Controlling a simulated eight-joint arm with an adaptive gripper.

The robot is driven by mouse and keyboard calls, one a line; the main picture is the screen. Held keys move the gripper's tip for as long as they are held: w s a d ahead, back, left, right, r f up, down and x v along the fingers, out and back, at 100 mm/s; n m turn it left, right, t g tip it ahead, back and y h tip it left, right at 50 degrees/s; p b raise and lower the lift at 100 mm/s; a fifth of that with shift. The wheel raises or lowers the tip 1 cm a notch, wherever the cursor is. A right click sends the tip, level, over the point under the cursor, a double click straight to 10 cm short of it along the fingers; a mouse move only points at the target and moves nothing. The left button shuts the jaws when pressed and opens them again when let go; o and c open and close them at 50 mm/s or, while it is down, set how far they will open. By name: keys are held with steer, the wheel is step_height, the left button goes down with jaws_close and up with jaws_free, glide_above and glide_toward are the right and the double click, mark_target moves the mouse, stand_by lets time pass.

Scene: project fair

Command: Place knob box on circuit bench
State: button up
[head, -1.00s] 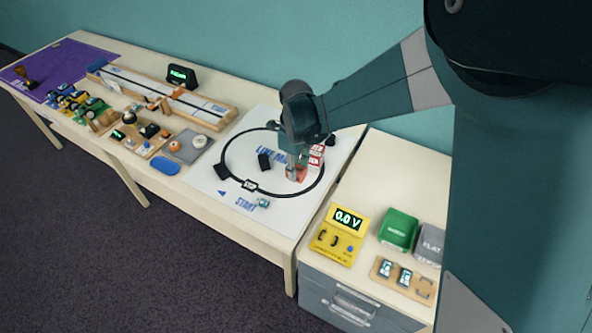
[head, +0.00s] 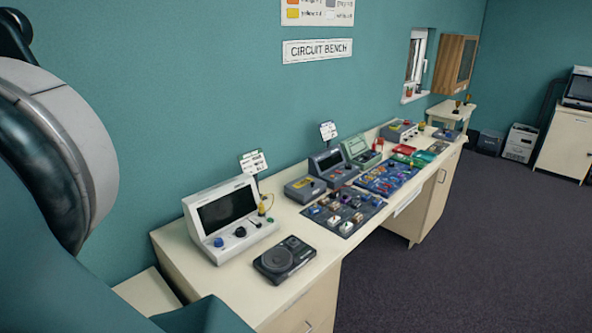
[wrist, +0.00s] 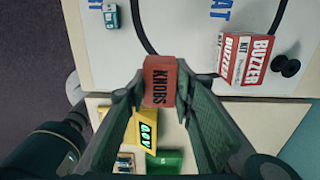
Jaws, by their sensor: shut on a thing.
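In the wrist view my gripper (wrist: 158,92) is shut on the knob box (wrist: 160,84), a small red box marked KNOBS. The box is held between the two fingertips, above the edge of the line mat table. The circuit bench (head: 215,285) shows in the head view as a long pale bench along the teal wall, under a CIRCUIT BENCH sign (head: 318,50). My gripper and the knob box are outside the head view.
The bench holds a white screen unit (head: 228,218), a dark speaker-like device (head: 286,259), a dark parts mat (head: 343,211) and a blue mat (head: 388,178). In the wrist view a red and white buzzer box (wrist: 246,58) and a yellow meter (wrist: 140,132) lie below.

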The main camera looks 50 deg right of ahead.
step_height(320, 180, up, 24)
steer(key=w+d+m+p, duration=0.1)
steer(key=w+d+m, duration=0.1)
steer(key=w+d, duration=0.65)
steer(key=w+d+m+p, duration=0.2)
steer(key=w+d, duration=0.4)
steer(key=d, duration=0.6)
steer(key=w+d+m+p, duration=0.1)
steer(key=w+d+m, duration=0.1)
steer(key=w+d, duration=0.7)
steer(key=d+m+p, duration=0.4)
steer(key=d+m, duration=0.3)
steer(key=d, duration=4.1)
steer(key=s+d+m+p, duration=0.15)
steer(key=s+d, duration=0.35)
steer(key=d, duration=0.5)
steer(key=s+d+m+p, duration=0.15)
steer(key=s+d, duration=0.35)
steer(key=d, duration=0.6)
steer(key=s+d+m+p, duration=0.15)
steer(key=s+d, duration=0.25)
steer(key=d, duration=0.6)
step_height(320, 180, down, 11)
steer(key=b, duration=0.1)
steer(key=shift+s+m, duration=0.25)
steer(key=shift+m, duration=0.1)
